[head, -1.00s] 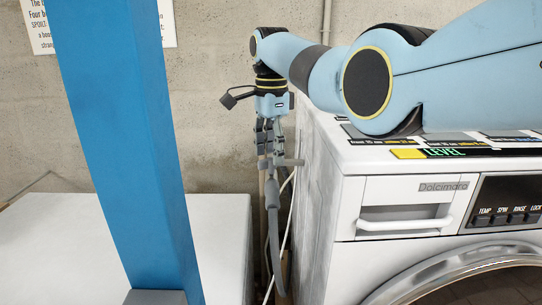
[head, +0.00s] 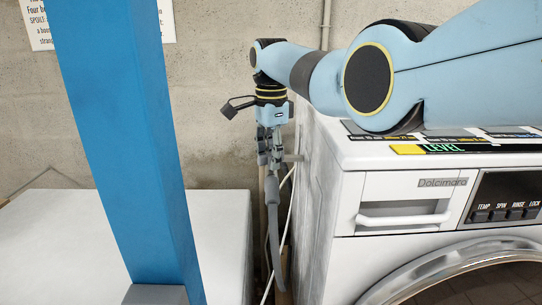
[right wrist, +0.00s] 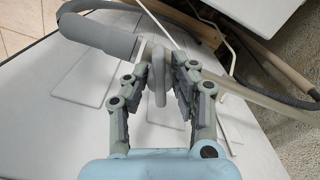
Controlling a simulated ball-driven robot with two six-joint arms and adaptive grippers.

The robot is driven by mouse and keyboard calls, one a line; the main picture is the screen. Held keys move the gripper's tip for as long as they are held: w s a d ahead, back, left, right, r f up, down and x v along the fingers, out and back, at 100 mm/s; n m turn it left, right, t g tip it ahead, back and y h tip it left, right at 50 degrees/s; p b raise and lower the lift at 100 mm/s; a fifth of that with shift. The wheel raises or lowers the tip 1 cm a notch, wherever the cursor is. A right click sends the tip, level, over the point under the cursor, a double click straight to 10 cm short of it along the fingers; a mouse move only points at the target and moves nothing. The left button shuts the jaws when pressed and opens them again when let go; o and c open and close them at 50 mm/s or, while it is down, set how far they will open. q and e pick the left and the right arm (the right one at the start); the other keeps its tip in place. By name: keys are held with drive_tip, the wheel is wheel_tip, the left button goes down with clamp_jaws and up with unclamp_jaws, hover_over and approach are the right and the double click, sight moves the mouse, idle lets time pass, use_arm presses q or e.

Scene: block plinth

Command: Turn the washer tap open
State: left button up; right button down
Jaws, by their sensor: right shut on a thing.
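My right gripper (head: 269,152) points down in the gap behind the left side of the white washing machine (head: 345,200). In the right wrist view my right gripper (right wrist: 165,65) is shut on the grey tap handle (right wrist: 159,76), a thin lever between the fingers. A thick grey hose connector (right wrist: 95,38) sits beside the handle there. The grey hose (head: 273,222) hangs below the gripper in the head view. The fingers hide much of the tap body in the head view. My left gripper is not in view.
A white flat-topped unit (head: 225,225) stands left of the gap. Thin pale cables or pipes run down the gap. A concrete wall (head: 215,150) is close behind the gripper. A yellow tag and a "LEVEL" strip (head: 460,148) lie on the machine's top.

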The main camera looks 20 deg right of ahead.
drive_tip(key=shift+n, duration=0.4)
drive_tip(key=shift+r+n+p, duration=0.1)
drive_tip(key=shift+n+p, duration=0.45)
drive_tip(key=shift+n, duration=0.05)
drive_tip(key=n+p, duration=0.1)
drive_tip(key=n, duration=0.6)
drive_tip(key=shift+p, duration=0.35)
drive_tip(key=shift+n, duration=1.8)
drive_tip(key=c, duration=1.1)
unclamp_jaws()
